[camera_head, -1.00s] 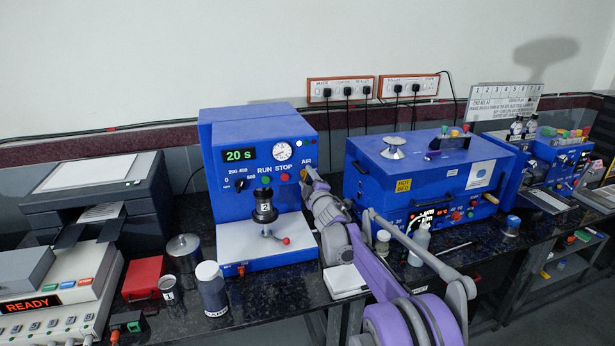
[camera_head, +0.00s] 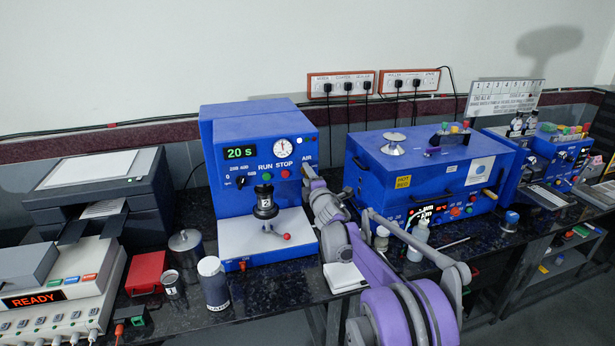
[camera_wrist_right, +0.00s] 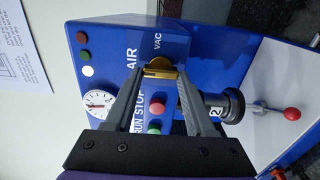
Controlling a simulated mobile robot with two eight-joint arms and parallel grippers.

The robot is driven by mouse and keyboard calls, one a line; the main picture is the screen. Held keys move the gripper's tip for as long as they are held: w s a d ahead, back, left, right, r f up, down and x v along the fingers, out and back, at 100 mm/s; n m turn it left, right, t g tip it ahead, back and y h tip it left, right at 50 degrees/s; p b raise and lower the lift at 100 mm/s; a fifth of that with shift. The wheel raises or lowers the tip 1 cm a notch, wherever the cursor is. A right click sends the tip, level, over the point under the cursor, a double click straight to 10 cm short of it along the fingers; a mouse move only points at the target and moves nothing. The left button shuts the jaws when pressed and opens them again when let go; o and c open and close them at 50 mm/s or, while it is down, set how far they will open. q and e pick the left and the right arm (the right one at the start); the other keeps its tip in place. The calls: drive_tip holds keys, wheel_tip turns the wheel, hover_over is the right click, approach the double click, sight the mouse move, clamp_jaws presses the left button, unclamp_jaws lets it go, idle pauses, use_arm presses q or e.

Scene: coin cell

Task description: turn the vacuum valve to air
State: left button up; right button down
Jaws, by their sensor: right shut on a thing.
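The blue press machine (camera_head: 222,150) stands at the centre of the bench, with a display reading 20 s. Its vacuum valve, a brass knob (camera_wrist_right: 158,68), shows in the right wrist view between my fingertips, beside the AIR and VAC labels. My right gripper (camera_wrist_right: 157,75) is shut on this brass knob. In the head view my right gripper (camera_head: 308,174) reaches the right part of the machine's front panel, and its fingers largely hide the valve there. The pressure gauge (camera_head: 281,149) has its needle near upright. My left gripper is not in view.
RUN and STOP buttons (camera_head: 266,179) sit left of the valve. A black die (camera_head: 265,203) and a red-tipped lever (camera_head: 286,237) stand below. A blue hot box (camera_head: 420,165) is close on the right. Small bottles (camera_head: 418,240) stand near my right arm.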

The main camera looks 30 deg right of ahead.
drive_tip(key=shift+c, duration=1.2)
unclamp_jaws()
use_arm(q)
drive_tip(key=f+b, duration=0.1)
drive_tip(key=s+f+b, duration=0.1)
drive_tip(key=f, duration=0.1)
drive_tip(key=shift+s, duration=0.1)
use_arm(e)
drive_tip(key=v, duration=1.1)
